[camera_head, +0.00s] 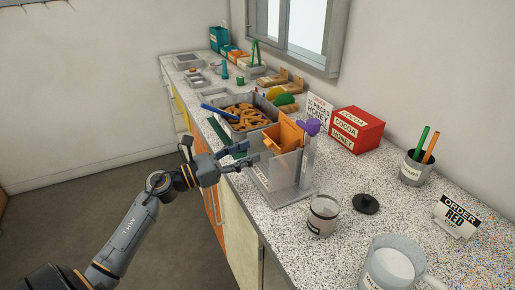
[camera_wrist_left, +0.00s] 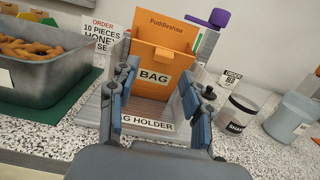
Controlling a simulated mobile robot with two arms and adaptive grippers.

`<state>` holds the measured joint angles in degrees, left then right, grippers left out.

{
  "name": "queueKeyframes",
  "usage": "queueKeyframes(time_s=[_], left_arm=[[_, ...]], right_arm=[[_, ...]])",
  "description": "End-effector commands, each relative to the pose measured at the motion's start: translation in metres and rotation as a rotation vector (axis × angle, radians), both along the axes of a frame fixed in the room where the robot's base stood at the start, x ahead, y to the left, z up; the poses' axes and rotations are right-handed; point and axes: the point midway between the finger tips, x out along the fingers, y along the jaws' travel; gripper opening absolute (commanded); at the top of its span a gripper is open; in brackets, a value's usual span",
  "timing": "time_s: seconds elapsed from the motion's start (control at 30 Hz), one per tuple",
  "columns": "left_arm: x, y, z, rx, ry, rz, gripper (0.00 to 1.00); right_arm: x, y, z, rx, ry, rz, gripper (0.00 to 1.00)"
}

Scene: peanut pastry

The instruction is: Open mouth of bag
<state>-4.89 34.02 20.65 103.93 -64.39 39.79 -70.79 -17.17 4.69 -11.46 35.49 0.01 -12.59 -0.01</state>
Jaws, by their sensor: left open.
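The orange paper bag (camera_head: 287,136) stands upright in the clear-walled bag holder (camera_head: 281,168) on the counter. In the left wrist view the bag (camera_wrist_left: 163,62) carries a "BAG" label, and its taller back panel rises above the front panel, with a narrow gap at the top. The holder (camera_wrist_left: 150,122) has its own label low in front. My left gripper (camera_head: 247,152) is open, just in front of the holder. In the left wrist view its fingers (camera_wrist_left: 160,105) are spread at either side of the bag's front, with nothing between them that I can see held. My right gripper is not in view.
A metal tray of pastries (camera_head: 241,111) stands behind the holder on a green mat. A glass jar (camera_head: 322,215), its dark lid (camera_head: 366,204) and a pitcher (camera_head: 393,264) stand to the right. The cocoa honey box (camera_head: 357,130) is by the wall.

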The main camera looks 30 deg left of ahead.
Motion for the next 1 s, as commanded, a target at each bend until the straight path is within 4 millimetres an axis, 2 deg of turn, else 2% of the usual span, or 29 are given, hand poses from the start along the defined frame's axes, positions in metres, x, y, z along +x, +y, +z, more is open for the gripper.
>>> queueKeyframes(time_s=[0.2,0.4,1.0], left_arm=[[-0.04,0.022,-0.008,-0.001,0.005,-0.001,0.49],[-0.06,0.034,-0.011,-0.002,0.005,-0.002,0.49],[-0.064,0.037,-0.011,0.0,0.003,-0.002,0.49]], right_arm=[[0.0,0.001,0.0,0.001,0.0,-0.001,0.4],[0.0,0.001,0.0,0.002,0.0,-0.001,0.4],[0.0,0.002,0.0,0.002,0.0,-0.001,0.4]])
